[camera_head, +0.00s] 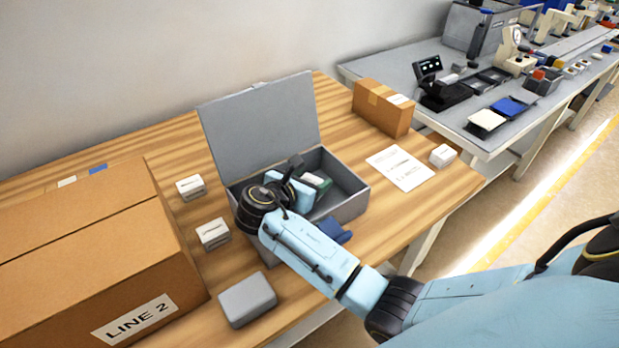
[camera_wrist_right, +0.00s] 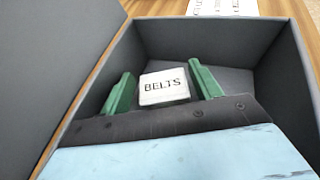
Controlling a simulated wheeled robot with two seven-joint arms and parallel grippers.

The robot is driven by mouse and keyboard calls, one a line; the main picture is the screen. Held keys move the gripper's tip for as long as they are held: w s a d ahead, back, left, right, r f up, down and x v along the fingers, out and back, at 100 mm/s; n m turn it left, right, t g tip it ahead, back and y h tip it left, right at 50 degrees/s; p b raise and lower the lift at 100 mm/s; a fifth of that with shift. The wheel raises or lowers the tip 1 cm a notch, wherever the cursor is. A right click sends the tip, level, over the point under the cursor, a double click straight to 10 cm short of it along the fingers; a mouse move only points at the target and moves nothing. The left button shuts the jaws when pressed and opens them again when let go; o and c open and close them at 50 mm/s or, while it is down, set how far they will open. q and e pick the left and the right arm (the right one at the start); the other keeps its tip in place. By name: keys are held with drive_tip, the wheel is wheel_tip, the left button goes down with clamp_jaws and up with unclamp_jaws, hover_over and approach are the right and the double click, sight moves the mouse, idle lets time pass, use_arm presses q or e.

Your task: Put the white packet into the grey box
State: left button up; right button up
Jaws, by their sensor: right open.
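The grey box (camera_head: 346,207) stands open on the wooden table, its lid (camera_head: 262,125) raised at the back. In the right wrist view its inner wall (camera_wrist_right: 283,62) surrounds my right gripper. A white packet (camera_wrist_right: 164,90) marked BELTS is inside the box, between the two green fingers. My right gripper (camera_wrist_right: 161,70) is open, its fingers apart on either side of the packet. In the head view the right gripper (camera_head: 314,182) reaches down into the box, and my arm hides part of the box's front. My left gripper is not in view.
A large LINE 2 carton (camera_head: 90,250) fills the left. Small white boxes (camera_head: 190,187) (camera_head: 213,233) and a grey case (camera_head: 247,299) lie between. A brown carton (camera_head: 383,107), paper sheet (camera_head: 400,167) and white box (camera_head: 443,155) are at right. A blue item (camera_head: 333,230) lies before the box.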

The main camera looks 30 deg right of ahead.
drive_tip(key=shift+r, duration=0.1)
drive_tip(key=shift+r, duration=0.2)
drive_tip(key=v, duration=0.4)
drive_tip(key=p+v, duration=0.1)
drive_tip(key=v, duration=0.1)
drive_tip(key=shift+s+a+r, duration=0.1)
drive_tip(key=shift+a+r, duration=0.15)
drive_tip(key=shift+r, duration=0.25)
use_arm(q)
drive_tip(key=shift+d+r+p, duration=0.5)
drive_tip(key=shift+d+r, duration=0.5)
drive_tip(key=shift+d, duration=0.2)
use_arm(e)
drive_tip(key=v, duration=0.5)
drive_tip(key=shift+s+a, duration=0.1)
drive_tip(key=shift+s, duration=0.05)
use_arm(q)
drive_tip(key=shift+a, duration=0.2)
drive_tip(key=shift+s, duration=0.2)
use_arm(e)
drive_tip(key=shift+c, duration=0.4)
